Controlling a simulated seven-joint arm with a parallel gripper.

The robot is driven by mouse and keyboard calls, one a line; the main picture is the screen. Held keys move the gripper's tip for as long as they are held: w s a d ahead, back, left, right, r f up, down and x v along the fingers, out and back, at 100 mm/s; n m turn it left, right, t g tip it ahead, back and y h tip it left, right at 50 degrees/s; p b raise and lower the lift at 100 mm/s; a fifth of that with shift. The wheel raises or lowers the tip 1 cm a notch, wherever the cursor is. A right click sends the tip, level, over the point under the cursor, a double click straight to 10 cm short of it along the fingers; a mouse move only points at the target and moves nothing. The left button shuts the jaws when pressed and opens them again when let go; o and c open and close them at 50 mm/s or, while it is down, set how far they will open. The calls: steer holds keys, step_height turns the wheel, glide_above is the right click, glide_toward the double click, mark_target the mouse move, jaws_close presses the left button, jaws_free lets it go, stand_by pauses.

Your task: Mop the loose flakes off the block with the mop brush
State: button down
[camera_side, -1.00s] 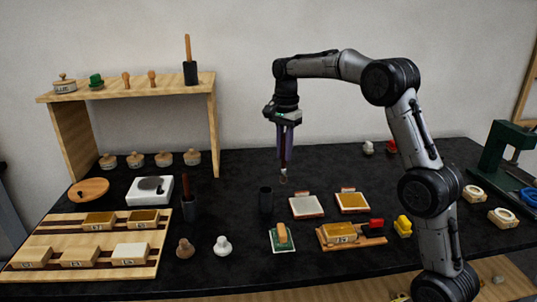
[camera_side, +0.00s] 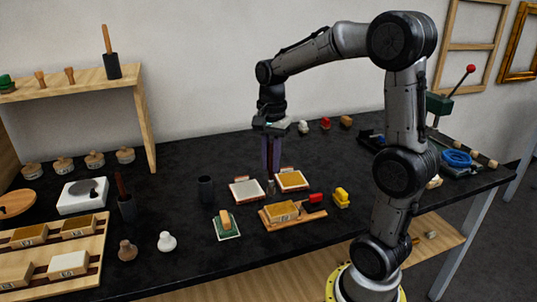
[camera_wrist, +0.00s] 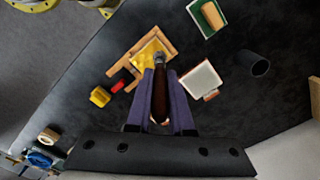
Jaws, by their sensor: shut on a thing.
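My gripper (camera_side: 270,172) is shut on the mop brush, whose dark red handle (camera_wrist: 160,97) runs between the purple fingers in the wrist view. The brush's grey tip (camera_side: 271,187) points down, and in the side view it shows between two small framed pads behind the block. The gilt block (camera_side: 283,211) sits in a wooden cradle (camera_side: 310,215). In the wrist view the tip overlaps the near edge of the golden block (camera_wrist: 151,51). The tip appears above the block, but the gap is unclear. Loose flakes are too small to make out.
A pale pad (camera_side: 246,190) and a golden pad (camera_side: 292,180) lie behind the cradle. A dark cup (camera_side: 205,189) and a green pad with a tan block (camera_side: 226,224) are to the left. Red (camera_side: 316,198) and yellow (camera_side: 341,198) pieces are at right.

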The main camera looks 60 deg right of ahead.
mark_target(270, 179)
steer(key=shift+f, duration=2.8)
steer(key=shift+s+d+f, duration=0.1)
steer(key=shift+d+f, duration=0.05)
steer(key=shift+f, duration=0.05)
steer(key=shift+s+d, duration=2.2)
steer(key=shift+s, duration=0.05)
steer(key=shift+w+a+f, duration=0.15)
steer(key=shift+w+a, duration=2.25)
steer(key=shift+w, duration=0.1)
steer(key=shift+d, duration=0.7)
steer(key=shift+s+d, duration=2.15)
steer(key=shift+s, duration=0.1)
steer(key=shift+w+a, duration=2.45)
steer(key=shift+r, duration=4.05)
